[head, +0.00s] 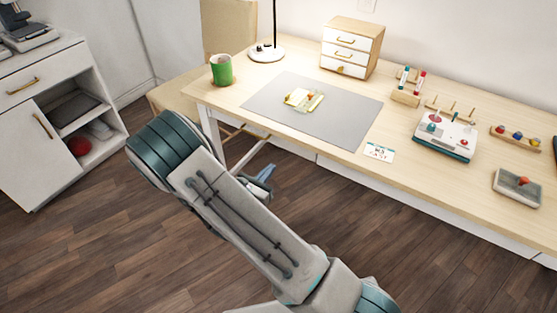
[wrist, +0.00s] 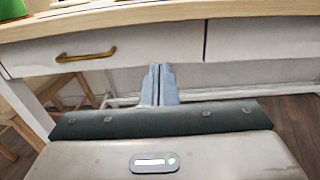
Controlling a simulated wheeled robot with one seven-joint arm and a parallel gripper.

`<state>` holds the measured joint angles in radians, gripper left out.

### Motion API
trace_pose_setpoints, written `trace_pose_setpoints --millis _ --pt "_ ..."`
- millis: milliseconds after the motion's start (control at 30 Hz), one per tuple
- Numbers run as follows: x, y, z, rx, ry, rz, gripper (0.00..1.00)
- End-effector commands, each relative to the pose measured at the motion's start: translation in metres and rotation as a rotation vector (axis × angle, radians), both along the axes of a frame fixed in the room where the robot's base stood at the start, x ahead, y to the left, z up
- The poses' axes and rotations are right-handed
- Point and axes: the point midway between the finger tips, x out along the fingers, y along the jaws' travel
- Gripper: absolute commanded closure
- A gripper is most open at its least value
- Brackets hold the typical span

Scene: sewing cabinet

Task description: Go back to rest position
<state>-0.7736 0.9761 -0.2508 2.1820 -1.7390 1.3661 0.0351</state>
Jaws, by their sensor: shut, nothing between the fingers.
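My gripper shows in the wrist view (wrist: 158,70) with its two grey-blue fingers together and nothing between them. It is in front of the table's drawer front (wrist: 110,55), below the tabletop edge. In the head view my gripper (head: 267,170) is mostly hidden behind my bent arm, and only a small part shows by the table's front edge. The fingers look apart from the table, though the exact gap is hard to tell.
The wooden table (head: 215,95) holds a grey mat (head: 345,115) with a small yellowish item (head: 302,99), a green cup (head: 221,70), a lamp (head: 266,53), a small drawer box (head: 351,47) and a white device (head: 444,135). A white cabinet (head: 40,90) stands left. Wooden floor (head: 110,245) is clear between.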

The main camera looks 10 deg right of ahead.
Motion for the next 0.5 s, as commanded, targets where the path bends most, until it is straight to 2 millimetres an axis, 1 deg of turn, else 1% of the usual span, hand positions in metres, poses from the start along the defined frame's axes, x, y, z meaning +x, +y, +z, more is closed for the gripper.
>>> trace_pose_setpoints --millis 133,367,467,500 --pt "-0.008 0.006 0.000 -0.001 0.001 -0.003 1.00" --pt "-0.010 0.006 0.002 0.004 -0.001 -0.010 1.00" --pt "-0.012 -0.003 0.013 0.034 -0.014 -0.056 1.00" --pt "-0.015 -0.009 0.021 0.057 -0.024 -0.090 1.00"
